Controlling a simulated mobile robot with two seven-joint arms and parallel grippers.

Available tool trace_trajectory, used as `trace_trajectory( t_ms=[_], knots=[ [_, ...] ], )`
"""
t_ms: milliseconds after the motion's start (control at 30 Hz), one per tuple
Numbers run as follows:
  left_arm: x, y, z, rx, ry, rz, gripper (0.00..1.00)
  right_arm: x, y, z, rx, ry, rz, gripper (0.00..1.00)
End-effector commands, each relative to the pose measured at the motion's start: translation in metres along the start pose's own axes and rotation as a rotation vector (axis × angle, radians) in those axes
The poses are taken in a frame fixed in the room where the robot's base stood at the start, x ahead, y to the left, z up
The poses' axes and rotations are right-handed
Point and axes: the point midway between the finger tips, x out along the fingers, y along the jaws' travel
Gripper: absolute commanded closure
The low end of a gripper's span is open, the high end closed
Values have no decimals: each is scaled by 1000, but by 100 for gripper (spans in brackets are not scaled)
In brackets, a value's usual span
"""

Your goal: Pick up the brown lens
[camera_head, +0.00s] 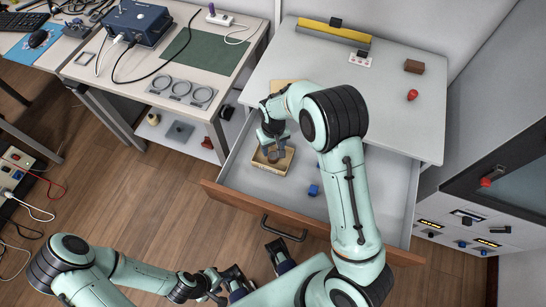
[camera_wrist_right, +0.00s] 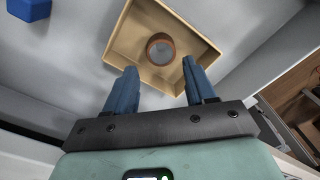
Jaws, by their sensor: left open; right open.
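The brown lens (camera_wrist_right: 160,50), a small brown ring with a pale centre, stands inside a shallow tan tray (camera_wrist_right: 122,44) in the right wrist view. In the head view the lens (camera_head: 273,156) shows in the tray (camera_head: 281,169), partly covered by my right arm. My right gripper (camera_wrist_right: 160,82) is open and empty. Its two blue fingers point toward the tray, one on each side of the lens in the picture, with the lens beyond the tips. In the head view the right gripper (camera_head: 270,142) is over the tray. My left gripper (camera_head: 255,265) is open and empty, outside the drawer.
The tray lies in an open drawer (camera_head: 235,175) under a white tabletop (camera_head: 400,125). A blue block (camera_head: 313,190) lies in the drawer to the right of the tray. A red object (camera_head: 412,95) and a brown block (camera_head: 414,66) sit on the tabletop. A workbench stands at left.

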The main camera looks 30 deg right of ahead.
Motion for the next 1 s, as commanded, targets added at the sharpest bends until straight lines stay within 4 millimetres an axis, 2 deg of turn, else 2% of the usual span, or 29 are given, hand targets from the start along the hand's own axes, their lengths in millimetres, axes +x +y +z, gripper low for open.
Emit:
trace_trajectory(
  t_ms=[167,400,700,733,800,867,1000],
  knots=[
    [1,0,0,0,0,0,57,14,-1,1,0,-3,1,45],
    [2,-1,0,0,-1,0,57,49,-2,2,1,-2,1,45],
    [3,-1,0,0,-1,0,57,55,-3,2,0,0,0,45],
    [2,-1,0,0,-1,0,57,55,-3,2,0,0,0,48],
    [2,-1,0,0,-1,0,57,55,-3,2,0,0,0,71],
    [2,-1,0,0,-1,0,57,55,-3,2,0,0,0,88],
    [3,-1,0,0,-1,0,57,55,-3,2,0,0,0,88]
  ],
)
